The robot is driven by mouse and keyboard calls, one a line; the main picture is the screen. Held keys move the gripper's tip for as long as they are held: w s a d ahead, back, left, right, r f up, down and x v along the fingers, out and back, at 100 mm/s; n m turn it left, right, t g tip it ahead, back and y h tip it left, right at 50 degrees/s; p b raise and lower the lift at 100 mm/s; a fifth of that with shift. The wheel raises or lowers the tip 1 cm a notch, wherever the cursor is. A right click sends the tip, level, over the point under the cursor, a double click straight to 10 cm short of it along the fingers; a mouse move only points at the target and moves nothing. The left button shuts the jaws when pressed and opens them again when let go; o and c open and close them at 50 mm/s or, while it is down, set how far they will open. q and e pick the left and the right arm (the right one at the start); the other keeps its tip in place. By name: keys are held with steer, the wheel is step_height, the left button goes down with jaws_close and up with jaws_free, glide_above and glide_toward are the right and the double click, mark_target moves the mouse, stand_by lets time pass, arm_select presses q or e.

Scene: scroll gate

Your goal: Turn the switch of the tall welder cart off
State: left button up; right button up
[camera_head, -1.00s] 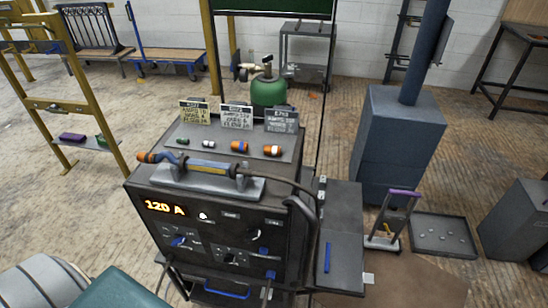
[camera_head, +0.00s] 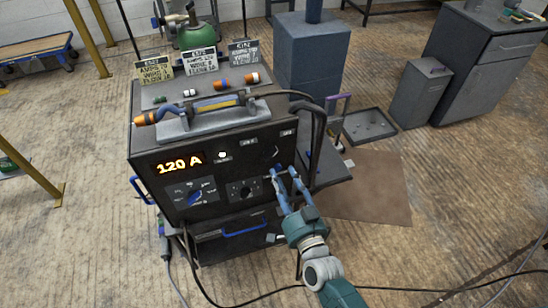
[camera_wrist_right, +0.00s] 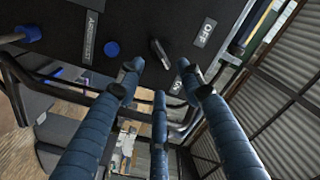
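The tall welder cart (camera_head: 215,165) has a dark front panel with a lit orange "120 A" display (camera_head: 180,162). A small black switch lever (camera_wrist_right: 160,53) shows in the right wrist view, beside an OFF label (camera_wrist_right: 205,32) and a second, partly covered label (camera_wrist_right: 178,87). The lever's lower end points toward that second label. My right gripper (camera_head: 284,172) is at the right part of the panel, fingers spread. In the right wrist view its fingertips (camera_wrist_right: 159,75) are apart, with the lever just beyond them. I cannot tell whether they touch it. My left gripper is out of view.
Hoses and a cable loop (camera_head: 318,120) hang at the cart's right side. A blue-grey box (camera_head: 312,55) and a tray (camera_head: 369,124) are at right. The right floor is mostly open.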

mark_target(271, 154)
steer(key=x, duration=0.8)
steer(key=shift+w+f+p, duration=0.15)
steer(key=shift+p, duration=0.15)
jaws_close()
